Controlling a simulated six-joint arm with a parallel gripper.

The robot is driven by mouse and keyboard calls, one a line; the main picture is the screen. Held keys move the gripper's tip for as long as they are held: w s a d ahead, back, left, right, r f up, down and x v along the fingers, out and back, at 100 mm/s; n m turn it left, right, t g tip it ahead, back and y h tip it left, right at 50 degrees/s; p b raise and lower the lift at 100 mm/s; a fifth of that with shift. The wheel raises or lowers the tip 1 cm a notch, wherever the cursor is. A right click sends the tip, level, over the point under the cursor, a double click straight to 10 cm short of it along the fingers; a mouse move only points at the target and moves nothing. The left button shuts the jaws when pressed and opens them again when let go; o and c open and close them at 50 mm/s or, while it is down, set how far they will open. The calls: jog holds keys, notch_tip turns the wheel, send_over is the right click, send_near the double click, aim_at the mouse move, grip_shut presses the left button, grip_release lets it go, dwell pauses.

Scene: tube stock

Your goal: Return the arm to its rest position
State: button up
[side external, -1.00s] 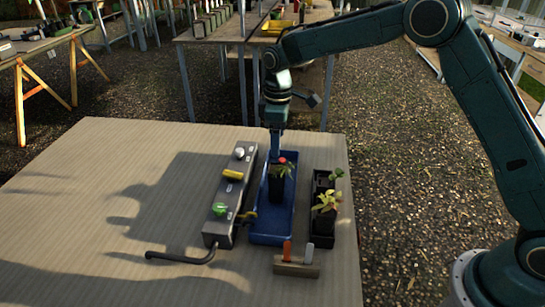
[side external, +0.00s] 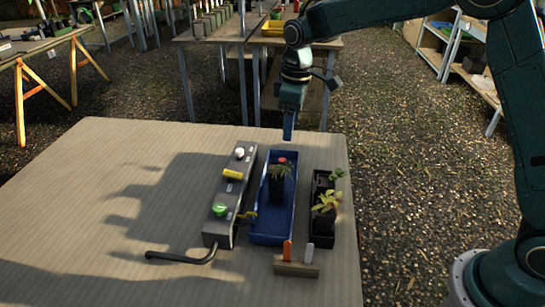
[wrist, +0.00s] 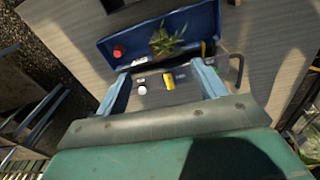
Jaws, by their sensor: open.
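My gripper (side external: 288,138) is open and empty. It hangs above the far end of the blue tray (side external: 273,234), clear of everything. A dark pot (side external: 277,190) with a green plant stands in the tray, with a red round thing (side external: 282,160) at the far end. In the wrist view, the two fingers of my gripper (wrist: 162,80) are spread apart. Beyond them the blue tray (wrist: 102,44) holds the green plant (wrist: 165,42) and the red thing (wrist: 118,50).
A small block with orange and white markers (side external: 296,268) lies in front. The table's left side is clear.

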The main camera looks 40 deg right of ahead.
jog(key=s+d+r+m+t, duration=0.1)
jog(key=s+d+r+m, duration=0.1)
jog(key=s+r, duration=0.5)
jog(key=s+d+r+m+t, duration=0.1)
jog(key=s+d+r+m, duration=0.3)
jog(key=s, duration=0.6)
jog(key=s+d+f+m+t, duration=0.1)
jog(key=s+t, duration=0.1)
jog(key=s, duration=1.4)
jog(key=shift+s+m+t, duration=0.2)
jog(key=shift+m+t, duration=0.2)
jog(key=shift+c, duration=0.2)
